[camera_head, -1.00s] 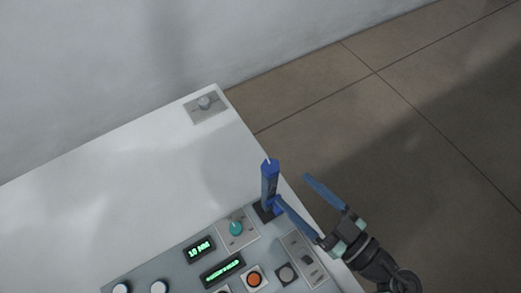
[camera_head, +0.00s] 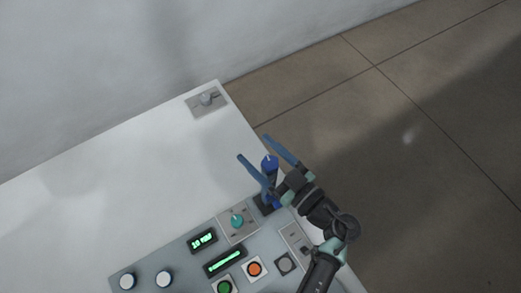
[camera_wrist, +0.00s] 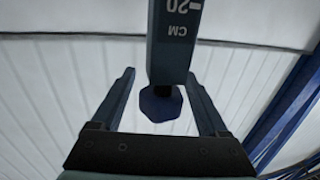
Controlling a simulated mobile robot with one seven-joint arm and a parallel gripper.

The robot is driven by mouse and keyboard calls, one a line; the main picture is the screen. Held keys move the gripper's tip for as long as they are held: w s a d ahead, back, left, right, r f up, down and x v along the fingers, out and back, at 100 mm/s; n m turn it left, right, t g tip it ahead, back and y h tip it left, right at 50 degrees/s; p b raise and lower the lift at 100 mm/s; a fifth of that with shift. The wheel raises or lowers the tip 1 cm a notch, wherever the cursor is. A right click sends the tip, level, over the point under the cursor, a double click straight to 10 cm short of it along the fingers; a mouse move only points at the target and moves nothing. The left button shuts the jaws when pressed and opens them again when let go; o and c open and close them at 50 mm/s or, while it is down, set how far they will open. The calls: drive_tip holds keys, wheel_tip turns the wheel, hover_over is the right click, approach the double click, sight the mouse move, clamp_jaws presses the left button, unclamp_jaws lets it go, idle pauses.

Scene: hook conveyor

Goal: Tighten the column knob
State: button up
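A short blue column (camera_head: 270,164) stands upright on a dark base at the right edge of the white table. In the wrist view the column (camera_wrist: 174,45) carries a "20 CM" scale. The dark blue faceted column knob (camera_wrist: 160,103) shows there below the column, in the gap between my fingers. My gripper (camera_head: 253,147) is open, with one finger on each side of the column in the head view. In the wrist view the open fingers (camera_wrist: 160,75) show a gap on both sides of the knob. I cannot see contact with it.
A control panel (camera_head: 184,269) with a teal dial (camera_head: 237,221), green displays, an orange button (camera_head: 254,269) and other knobs lies in front of the column. A small grey plate with a knob (camera_head: 206,99) sits at the table's far corner. The table (camera_head: 120,190) between is clear.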

clamp_jaws()
